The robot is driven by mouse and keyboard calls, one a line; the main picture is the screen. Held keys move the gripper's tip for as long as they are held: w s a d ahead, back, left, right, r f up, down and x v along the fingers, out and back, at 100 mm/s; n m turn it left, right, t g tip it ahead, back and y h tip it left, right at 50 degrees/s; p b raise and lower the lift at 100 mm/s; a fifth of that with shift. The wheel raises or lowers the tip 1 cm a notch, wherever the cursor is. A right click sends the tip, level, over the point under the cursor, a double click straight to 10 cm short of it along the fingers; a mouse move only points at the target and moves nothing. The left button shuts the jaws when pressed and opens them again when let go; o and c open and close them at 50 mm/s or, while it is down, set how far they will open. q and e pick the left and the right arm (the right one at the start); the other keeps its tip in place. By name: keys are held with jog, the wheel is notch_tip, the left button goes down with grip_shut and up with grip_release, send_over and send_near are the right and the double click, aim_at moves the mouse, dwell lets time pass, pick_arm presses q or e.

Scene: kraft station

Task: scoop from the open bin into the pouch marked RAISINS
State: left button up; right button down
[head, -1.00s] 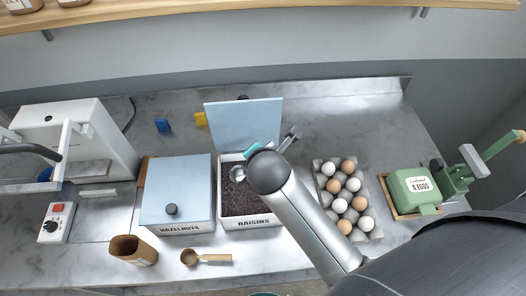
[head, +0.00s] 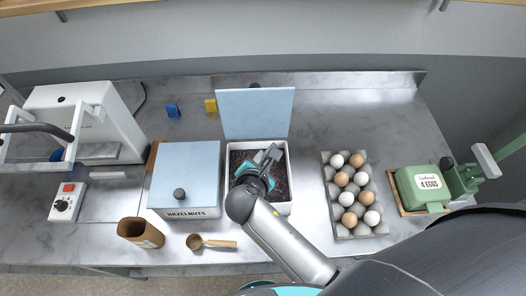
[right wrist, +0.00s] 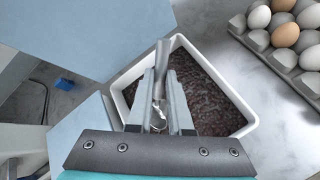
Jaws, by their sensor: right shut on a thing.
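The open bin (head: 287,180) holds dark raisins (head: 236,160), and its blue lid (head: 255,112) stands raised behind it. My right gripper (head: 266,160) is over the bin, shut on a metal scoop (right wrist: 162,60) whose handle shows between the fingers in the right wrist view. The scoop's bowl is mostly hidden by the fingers, so I cannot tell whether it holds anything. A brown kraft pouch (head: 140,232) stands open-topped at the front left of the counter; its marking is not readable. My left gripper is not in view.
The closed hazelnuts bin (head: 185,175) stands left of the open bin. A wooden-handled scoop (head: 212,243) lies in front. A white sealing machine (head: 85,120) and switch box (head: 66,202) are left.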

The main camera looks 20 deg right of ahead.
notch_tip(320, 180, down, 6)
jog(key=b, duration=0.5)
jog(key=d+r+m+g+y+p, duration=0.2)
jog(key=r+y+p, duration=0.3)
jog(key=r, duration=0.6)
jog(key=shift+w+d+r+y, duration=0.3)
jog(key=shift+w+d+y, duration=0.15)
jog(key=shift+d, duration=0.2)
